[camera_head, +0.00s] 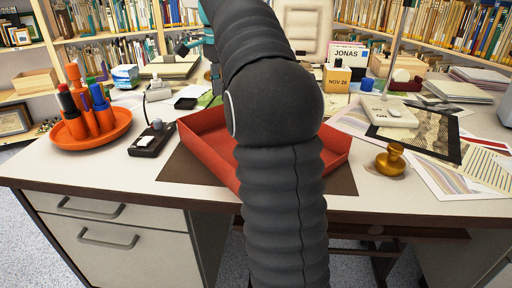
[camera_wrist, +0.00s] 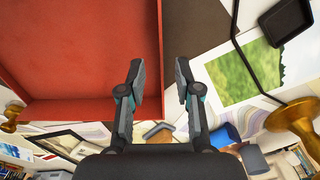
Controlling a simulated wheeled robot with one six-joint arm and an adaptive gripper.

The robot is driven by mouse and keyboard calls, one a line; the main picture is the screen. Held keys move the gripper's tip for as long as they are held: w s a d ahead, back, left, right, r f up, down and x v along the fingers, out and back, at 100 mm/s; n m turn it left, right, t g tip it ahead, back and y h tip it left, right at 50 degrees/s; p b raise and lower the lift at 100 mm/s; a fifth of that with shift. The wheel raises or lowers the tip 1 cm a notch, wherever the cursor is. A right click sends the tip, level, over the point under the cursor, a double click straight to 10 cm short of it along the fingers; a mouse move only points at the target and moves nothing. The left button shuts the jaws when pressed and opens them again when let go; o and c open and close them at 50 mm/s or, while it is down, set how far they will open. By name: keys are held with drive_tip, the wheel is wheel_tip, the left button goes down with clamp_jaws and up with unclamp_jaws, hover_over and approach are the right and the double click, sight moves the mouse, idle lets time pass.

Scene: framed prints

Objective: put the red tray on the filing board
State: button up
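The red tray (camera_head: 205,150) lies at the middle of the desk, partly hidden behind my arm. A flat dark brown board (camera_head: 190,172) shows under and around it and may be the filing board; I cannot be sure. In the wrist view the tray (camera_wrist: 80,50) fills the upper left, and a brown surface (camera_wrist: 192,25) lies right of its wall. My gripper (camera_wrist: 161,80) is open. One finger is on the tray's inner side and the other on its outer side, with the wall between them and gaps showing.
An orange dish (camera_head: 75,138) with several orange pots stands left, beside a black switch box (camera_head: 151,139). A brass object (camera_head: 391,160) stands right near the front edge, by loose papers (camera_head: 450,180). A date block (camera_head: 336,78) and paper stacks stand behind.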

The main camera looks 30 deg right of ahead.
drive_tip(key=shift+a+f+b, duration=0.1)
drive_tip(key=shift+f+b, duration=0.7)
drive_tip(key=shift+f, duration=1.85)
clamp_jaws()
